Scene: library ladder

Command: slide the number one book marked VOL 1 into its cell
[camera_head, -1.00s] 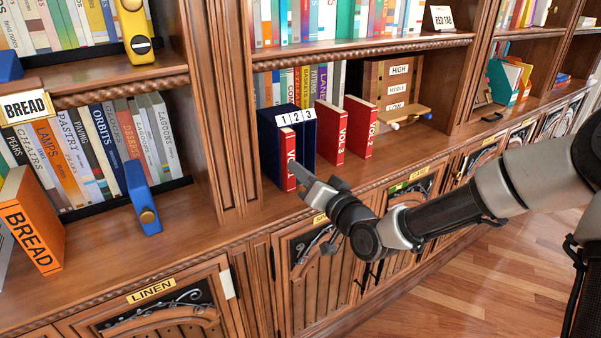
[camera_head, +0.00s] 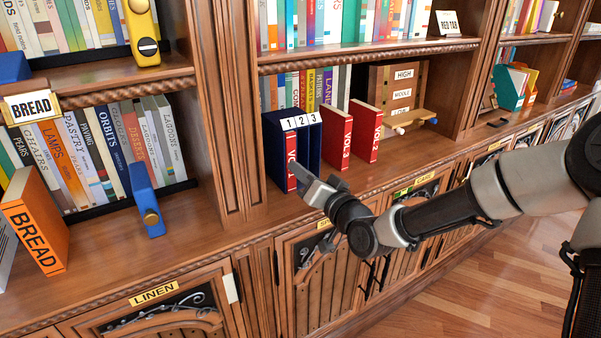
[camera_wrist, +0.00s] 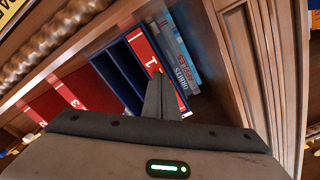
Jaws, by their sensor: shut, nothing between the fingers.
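The red VOL 1 book (camera_head: 291,158) stands upright in cell 1 of the blue slipcase (camera_head: 316,150), its spine about level with the case front. In the wrist view its red spine (camera_wrist: 143,48) fills the end cell of the case (camera_wrist: 116,80); cells 2 and 3 look empty. My gripper (camera_head: 300,174) is shut and empty, its fingertips at the lower part of the spine. In the wrist view the closed fingers (camera_wrist: 160,88) cover part of the spine; I cannot tell whether they touch it.
The red VOL 3 (camera_head: 336,138) and VOL 2 (camera_head: 366,131) books stand right of the case. A wooden upright (camera_head: 232,120) closes the left side. The shelf front is clear.

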